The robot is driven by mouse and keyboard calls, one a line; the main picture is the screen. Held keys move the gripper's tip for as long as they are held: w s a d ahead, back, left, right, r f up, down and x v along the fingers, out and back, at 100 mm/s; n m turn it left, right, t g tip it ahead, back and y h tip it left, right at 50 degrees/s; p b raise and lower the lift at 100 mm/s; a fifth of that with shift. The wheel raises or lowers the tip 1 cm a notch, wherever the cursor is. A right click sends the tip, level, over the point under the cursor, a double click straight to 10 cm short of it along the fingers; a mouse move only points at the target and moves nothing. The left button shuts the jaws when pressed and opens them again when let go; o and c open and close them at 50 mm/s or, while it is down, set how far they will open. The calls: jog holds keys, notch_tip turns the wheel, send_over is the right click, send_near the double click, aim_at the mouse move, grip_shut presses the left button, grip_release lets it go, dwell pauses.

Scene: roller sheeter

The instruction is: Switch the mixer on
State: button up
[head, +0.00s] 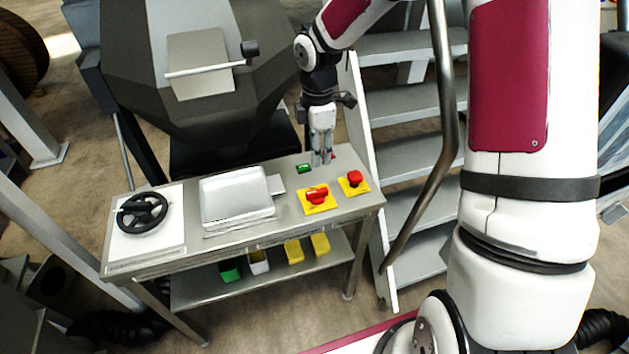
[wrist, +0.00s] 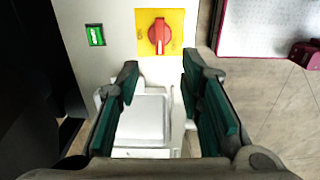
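A small green switch (head: 304,168) with a pale mark sits on the grey table; it also shows in the wrist view (wrist: 96,35). In front of it is a red rotary knob (head: 317,195) on a yellow plate, also in the wrist view (wrist: 159,36), its handle along the picture's vertical there. A red push button (head: 355,178) on a yellow plate is to its right. My gripper (head: 321,158) points down over the table's back edge, right of the green switch. In the wrist view its fingers (wrist: 160,78) are apart, with nothing between them. Which control belongs to the mixer is not clear.
The table (head: 285,215) also holds a metal tray (head: 235,203) and a black handwheel (head: 142,212). Coloured containers (head: 294,250) stand on its lower shelf. A large dark machine (head: 200,100) stands behind; metal steps (head: 410,155) with a handrail are at the right.

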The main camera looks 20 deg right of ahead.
aim_at(317, 191)
notch_tip(317, 191, down, 14)
dwell(0.6)
grip_shut()
